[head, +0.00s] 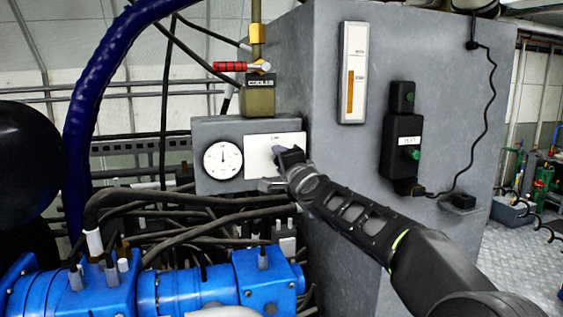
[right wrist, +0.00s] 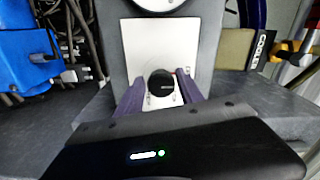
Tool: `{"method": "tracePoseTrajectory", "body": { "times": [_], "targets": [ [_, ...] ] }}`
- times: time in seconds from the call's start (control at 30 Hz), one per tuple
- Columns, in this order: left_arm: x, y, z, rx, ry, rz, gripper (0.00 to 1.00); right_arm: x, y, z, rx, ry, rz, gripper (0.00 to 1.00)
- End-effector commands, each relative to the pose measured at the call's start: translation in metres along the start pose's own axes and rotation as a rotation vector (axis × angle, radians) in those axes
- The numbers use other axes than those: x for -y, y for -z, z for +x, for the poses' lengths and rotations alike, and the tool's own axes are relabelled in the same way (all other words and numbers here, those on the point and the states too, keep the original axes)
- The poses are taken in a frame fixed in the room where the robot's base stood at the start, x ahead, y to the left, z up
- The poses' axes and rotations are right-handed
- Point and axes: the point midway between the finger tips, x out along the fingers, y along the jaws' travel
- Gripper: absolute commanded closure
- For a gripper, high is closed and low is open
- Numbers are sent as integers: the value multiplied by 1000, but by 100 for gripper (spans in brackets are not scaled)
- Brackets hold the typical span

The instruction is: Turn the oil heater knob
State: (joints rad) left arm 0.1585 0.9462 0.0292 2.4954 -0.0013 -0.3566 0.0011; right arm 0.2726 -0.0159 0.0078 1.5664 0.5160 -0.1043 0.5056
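The oil heater knob (right wrist: 160,84) is round and black. It sits on a white plate (right wrist: 150,45) on the front of a grey box; the plate also shows in the head view (head: 262,155). In the head view my right gripper (head: 275,168) hides the knob. In the right wrist view the two purple fingers of this gripper (right wrist: 161,77) are apart, one on each side of the knob. The gripper looks open; I cannot tell whether a finger touches the knob. My left gripper is not in view.
A round white gauge (head: 222,160) sits left of the plate. A red-handled valve (head: 230,66) stands above the box. Black cables (head: 150,200) and blue machinery (head: 210,285) lie below. A grey cabinet (head: 345,155) with a black switch box (head: 402,145) stands right.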

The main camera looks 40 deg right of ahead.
Motion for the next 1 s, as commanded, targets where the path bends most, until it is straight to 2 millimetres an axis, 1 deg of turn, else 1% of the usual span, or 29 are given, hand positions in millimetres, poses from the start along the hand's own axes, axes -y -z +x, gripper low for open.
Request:
{"method": "tracePoseTrajectory", "body": {
  "times": [0.03, 0.13, 0.37, 0.47, 0.57, 0.8, 0.9, 1.0],
  "targets": [
    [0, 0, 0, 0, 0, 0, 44, 0, 0, 0, 0, 0, 1, 51],
    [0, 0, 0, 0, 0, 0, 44, 1, 0, 0, -1, 1, 1, 44],
    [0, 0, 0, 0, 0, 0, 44, 1, 1, 0, -1, 2, 2, 44],
    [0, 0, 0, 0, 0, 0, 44, 1, 1, -4, -2, 2, 2, 44],
    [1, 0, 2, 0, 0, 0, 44, 2, 1, -14, -2, 3, 2, 44],
    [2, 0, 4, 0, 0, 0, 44, 1, 1, -53, -2, 4, 2, 44],
    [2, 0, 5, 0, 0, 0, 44, 1, 1, -67, -2, 2, 2, 44],
    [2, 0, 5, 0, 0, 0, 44, 0, 1, -76, -1, 1, 1, 44]
  ]
}}
